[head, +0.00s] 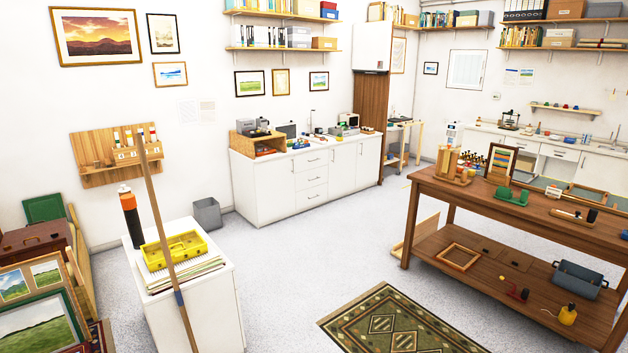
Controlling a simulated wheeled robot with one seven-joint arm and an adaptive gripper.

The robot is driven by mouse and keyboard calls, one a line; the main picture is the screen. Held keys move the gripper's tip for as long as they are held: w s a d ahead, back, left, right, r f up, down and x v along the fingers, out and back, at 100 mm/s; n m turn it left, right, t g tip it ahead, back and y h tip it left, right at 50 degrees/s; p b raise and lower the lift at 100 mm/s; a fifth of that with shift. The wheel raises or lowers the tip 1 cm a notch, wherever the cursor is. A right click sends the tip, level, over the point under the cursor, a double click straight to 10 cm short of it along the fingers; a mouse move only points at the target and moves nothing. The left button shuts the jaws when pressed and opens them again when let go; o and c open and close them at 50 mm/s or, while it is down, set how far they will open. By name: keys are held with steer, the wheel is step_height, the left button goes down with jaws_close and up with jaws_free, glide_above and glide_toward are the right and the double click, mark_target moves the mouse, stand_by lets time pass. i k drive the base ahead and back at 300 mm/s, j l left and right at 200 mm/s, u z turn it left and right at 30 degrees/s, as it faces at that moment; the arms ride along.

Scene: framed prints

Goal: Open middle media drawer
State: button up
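A long white cabinet (262,192) stands against the back wall in the head view. A column of three drawers sits between its doors, each with a small dark handle. The middle drawer (318,177) looks shut, flush with the top drawer (318,160) and the bottom drawer (318,200). I see no label marking these as the media drawers. My gripper is not in view.
A white stand (202,310) with a yellow case (176,250) and a leaning wooden pole (157,205) is at the front left. A grey bin (207,213) sits left of the cabinet. A wooden workbench (500,215) fills the right. Open floor (300,260) lies before the cabinet, with a rug (400,325) nearer.

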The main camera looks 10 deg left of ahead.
mark_target(311, 178)
steer(key=i+u, duration=0.3)
steer(key=i, duration=5.9)
steer(key=i+u, duration=0.1)
steer(key=i, duration=0.8)
steer(key=i+l, duration=0.1)
steer(key=i, duration=0.85)
steer(key=i+l+u, duration=0.15)
steer(key=i, duration=0.75)
steer(key=i+u, duration=0.15)
steer(key=i, duration=0.2)
